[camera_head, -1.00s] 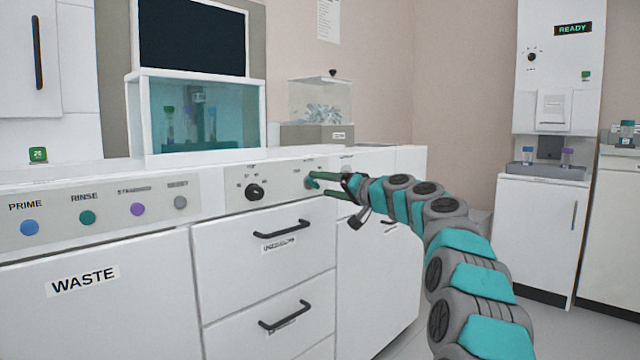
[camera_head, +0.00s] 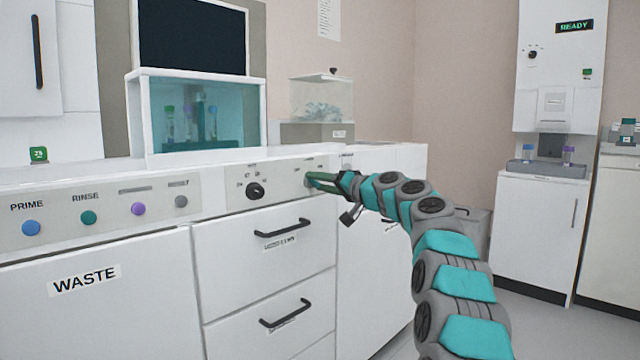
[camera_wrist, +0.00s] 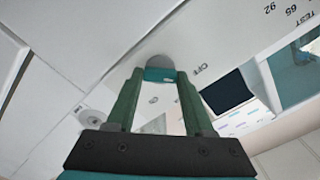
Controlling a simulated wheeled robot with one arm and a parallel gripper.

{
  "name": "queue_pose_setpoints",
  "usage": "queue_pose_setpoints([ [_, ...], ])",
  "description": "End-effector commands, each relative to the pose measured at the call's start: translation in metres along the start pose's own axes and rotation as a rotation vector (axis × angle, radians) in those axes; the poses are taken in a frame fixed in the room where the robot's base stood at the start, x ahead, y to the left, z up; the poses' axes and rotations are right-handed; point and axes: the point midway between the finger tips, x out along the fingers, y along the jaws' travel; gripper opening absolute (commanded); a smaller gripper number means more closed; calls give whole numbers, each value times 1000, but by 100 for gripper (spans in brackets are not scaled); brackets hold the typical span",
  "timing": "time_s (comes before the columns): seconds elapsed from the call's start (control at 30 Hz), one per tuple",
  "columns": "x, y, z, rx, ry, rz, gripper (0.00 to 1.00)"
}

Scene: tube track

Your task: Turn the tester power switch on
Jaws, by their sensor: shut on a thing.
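The tester power switch (camera_wrist: 159,75) shows in the wrist view as a small teal lever on a grey round base, set in the pale front panel. The word OFF is printed beside it. My gripper (camera_wrist: 157,80) has its two green fingers closed on either side of the lever. In the head view my gripper (camera_head: 312,180) reaches the right end of the control panel (camera_head: 215,198) from the right. Its fingers hide most of the switch there, so the lever's position is hard to tell.
A black dial (camera_head: 255,191) sits left of my gripper on the same panel. Drawers with black handles (camera_head: 282,229) lie below. A glass-fronted case (camera_head: 197,115) with tubes stands on the counter. A cabinet with a READY display (camera_head: 574,27) stands at the far right.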

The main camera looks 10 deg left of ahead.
Motion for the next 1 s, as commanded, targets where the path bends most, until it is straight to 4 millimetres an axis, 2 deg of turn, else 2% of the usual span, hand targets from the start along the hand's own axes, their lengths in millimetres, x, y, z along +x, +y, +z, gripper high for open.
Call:
queue_pose_setpoints([
  [0.07,0,0,0,0,0,0,39],
  [0.4,0,0,0,0,0,1,0],
  [0.77,0,-1,0,47,-1,0,0],
  [1.0,0,-2,-2,195,0,1,0],
])
